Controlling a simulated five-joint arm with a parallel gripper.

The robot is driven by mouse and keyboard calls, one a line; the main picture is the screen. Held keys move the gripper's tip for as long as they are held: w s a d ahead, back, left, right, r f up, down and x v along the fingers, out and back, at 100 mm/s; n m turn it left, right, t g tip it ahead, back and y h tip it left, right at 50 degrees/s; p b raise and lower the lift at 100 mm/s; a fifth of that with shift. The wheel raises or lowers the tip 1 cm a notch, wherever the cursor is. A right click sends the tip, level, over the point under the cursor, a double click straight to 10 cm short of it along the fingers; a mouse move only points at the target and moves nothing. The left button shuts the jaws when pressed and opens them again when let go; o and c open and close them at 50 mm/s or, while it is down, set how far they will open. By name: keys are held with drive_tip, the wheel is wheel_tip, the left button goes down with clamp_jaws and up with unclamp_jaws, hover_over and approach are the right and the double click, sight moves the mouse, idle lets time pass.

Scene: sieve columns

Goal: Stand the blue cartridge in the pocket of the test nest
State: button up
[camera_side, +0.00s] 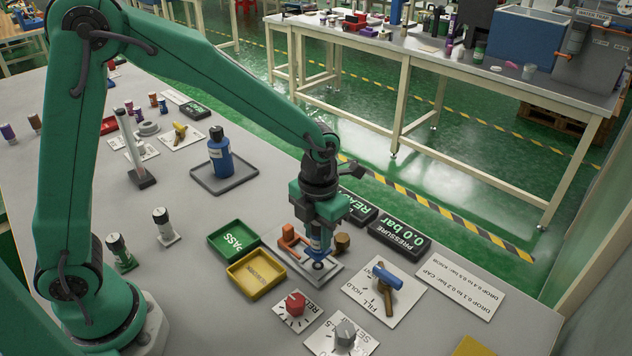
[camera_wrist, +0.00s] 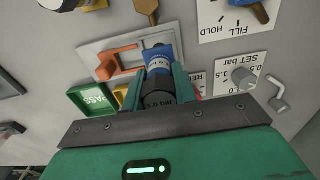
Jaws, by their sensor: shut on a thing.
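My gripper (camera_side: 318,234) is shut on the blue cartridge (camera_side: 315,245), with a finger on each side of it. In the wrist view the cartridge (camera_wrist: 159,62) shows a blue body with a white band and a black cap marked 1.0 bar, between the green fingers (camera_wrist: 160,84). The test nest (camera_side: 330,270) is a pale grey plate with an orange clamp (camera_side: 290,240); it also shows in the wrist view (camera_wrist: 98,47). The cartridge looks about upright over the plate, close to a dark ring (camera_side: 318,266). I cannot tell whether its lower end is in the pocket.
The green PASS tray (camera_side: 233,240) and yellow tray (camera_side: 256,273) lie left of the nest. A blue-handled valve (camera_side: 380,276), red knob (camera_side: 295,303) and grey knob (camera_side: 346,333) stand nearby. The pressure display (camera_side: 399,238) reads 0.0 bar. A blue bottle (camera_side: 220,158) stands behind.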

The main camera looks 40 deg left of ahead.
sight(318, 246)
drive_tip(key=shift+f, duration=2)
drive_tip(key=shift+f, duration=0.2)
drive_tip(key=o, duration=1.1)
drive_tip(key=shift+r, duration=0.1)
wheel_tip(318, 246, up, 12)
drive_tip(key=shift+r, duration=0.1)
